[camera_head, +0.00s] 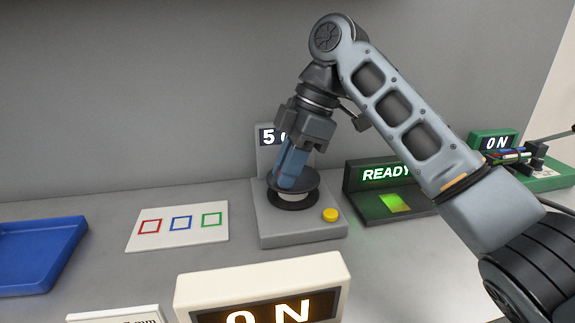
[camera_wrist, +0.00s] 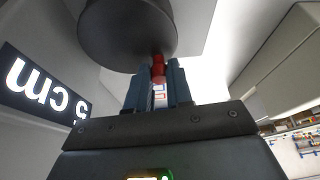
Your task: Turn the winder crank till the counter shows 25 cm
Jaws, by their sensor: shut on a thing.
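The winder (camera_head: 302,228) is a grey base with a dark spool (camera_head: 292,197) on top. Its counter (camera_head: 266,137) stands behind the spool and shows "5" and part of a "c"; my gripper hides the rest. In the wrist view the counter (camera_wrist: 45,88) appears upside down, with "cm" readable and the digit partly cut off. My gripper (camera_head: 290,182) points down at the spool, its blue fingers shut on the red crank knob (camera_wrist: 158,66). In the wrist view my gripper (camera_wrist: 158,90) has the knob between its fingertips, beside the dark spool disc (camera_wrist: 128,28). The crank arm is hidden.
A yellow button (camera_head: 330,214) sits on the winder base. A dark READY unit (camera_head: 372,196) is close on the right. A card with coloured squares (camera_head: 178,240) and a blue tray (camera_head: 38,252) lie left. A white ON box (camera_head: 262,277) stands in front.

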